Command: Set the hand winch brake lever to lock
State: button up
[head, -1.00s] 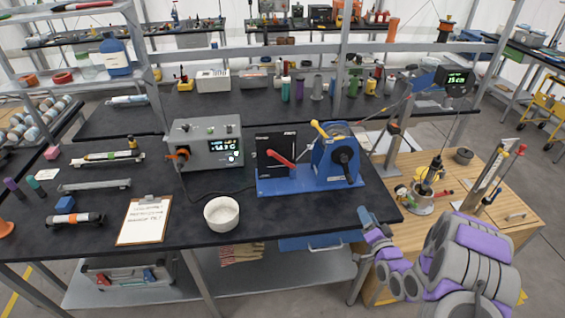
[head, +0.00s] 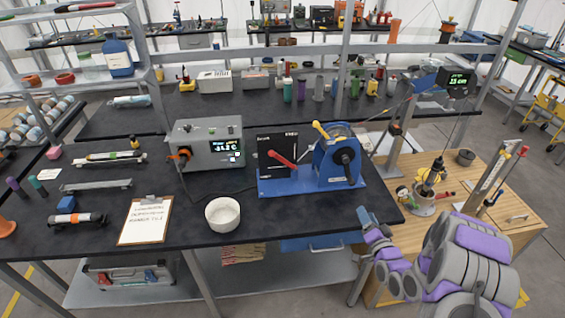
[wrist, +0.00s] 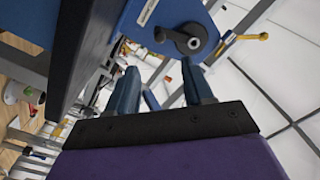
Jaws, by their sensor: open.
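The blue hand winch (head: 337,162) stands on a blue base at the front right of the black bench. A red lever (head: 282,158) slants across the black panel (head: 270,148) at its left. A yellow-knobbed handle (head: 320,129) rises at the winch's upper left. In the wrist view the blue winch body (wrist: 165,18) is at the top, with a dark round hub and a yellow-knobbed handle (wrist: 250,37). My gripper (wrist: 160,85) is open and empty below the winch; its two blue fingers point up. In the head view my gripper (head: 366,215) is at the bench's front right edge, apart from the winch.
A grey box with a display (head: 208,145) stands left of the winch. A white bowl (head: 222,214) and a clipboard (head: 146,220) lie in front. A wooden table (head: 465,205) with several tools is at the right. The bench edge (wrist: 75,60) runs close to my gripper.

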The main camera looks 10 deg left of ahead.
jog(key=a+r+n+g+y+p, duration=0.1)
jog(key=a+r+n, duration=0.45)
jog(key=a, duration=0.85)
jog(key=a+r+n+y, duration=0.1)
jog(key=a+r+n, duration=0.1)
jog(key=a+n, duration=0.85)
jog(key=m+b, duration=0.2)
send_near(284, 161)
jog(key=w+a+r, duration=0.4)
jog(key=w+a, duration=0.1)
jog(key=a, duration=0.3)
jog(key=shift+w+f, duration=0.1)
jog(key=shift+w, duration=0.15)
jog(key=shift+d, duration=0.1)
grip_shut()
